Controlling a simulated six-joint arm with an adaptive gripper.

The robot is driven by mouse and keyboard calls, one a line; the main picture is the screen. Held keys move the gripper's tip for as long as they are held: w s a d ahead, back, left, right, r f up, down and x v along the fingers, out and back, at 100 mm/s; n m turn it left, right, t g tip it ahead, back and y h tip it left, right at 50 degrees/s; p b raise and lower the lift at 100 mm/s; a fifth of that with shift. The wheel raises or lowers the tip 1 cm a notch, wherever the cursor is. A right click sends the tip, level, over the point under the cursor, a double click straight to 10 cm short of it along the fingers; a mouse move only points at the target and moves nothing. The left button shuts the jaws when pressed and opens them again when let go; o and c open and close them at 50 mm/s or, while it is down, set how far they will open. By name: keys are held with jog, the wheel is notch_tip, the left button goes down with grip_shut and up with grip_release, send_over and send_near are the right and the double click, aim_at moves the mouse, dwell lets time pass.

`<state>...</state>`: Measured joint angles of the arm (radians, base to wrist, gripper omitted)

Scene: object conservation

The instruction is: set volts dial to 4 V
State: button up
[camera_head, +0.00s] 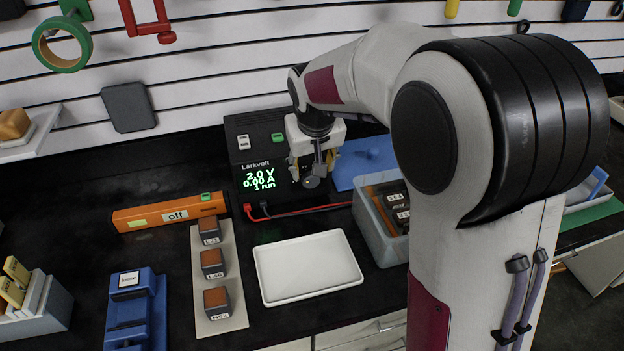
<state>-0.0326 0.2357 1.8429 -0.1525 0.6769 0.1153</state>
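The black Larkvolt power supply (235,150) stands at the back middle of the bench. Its lit green display (259,179) reads 2.0 V, 0.00 A and 1 run. My gripper (312,182) is at the front right of the supply, beside the display, with its fingers at a round grey dial (313,183). The fingers and my arm hide much of the panel's right side. I cannot tell whether the fingers are closed on the dial or which quantity this dial sets.
Red and black leads (300,210) run from the supply's front toward a grey bin (370,232) at right. A white tray (307,266) lies in front. Several small blocks stand on a beige strip (225,325), near an orange bar (168,213) and blue fixture (134,310).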

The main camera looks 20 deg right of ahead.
aim_at(312, 181)
jog(key=shift+x, duration=3.9)
jog(key=c, duration=1.1)
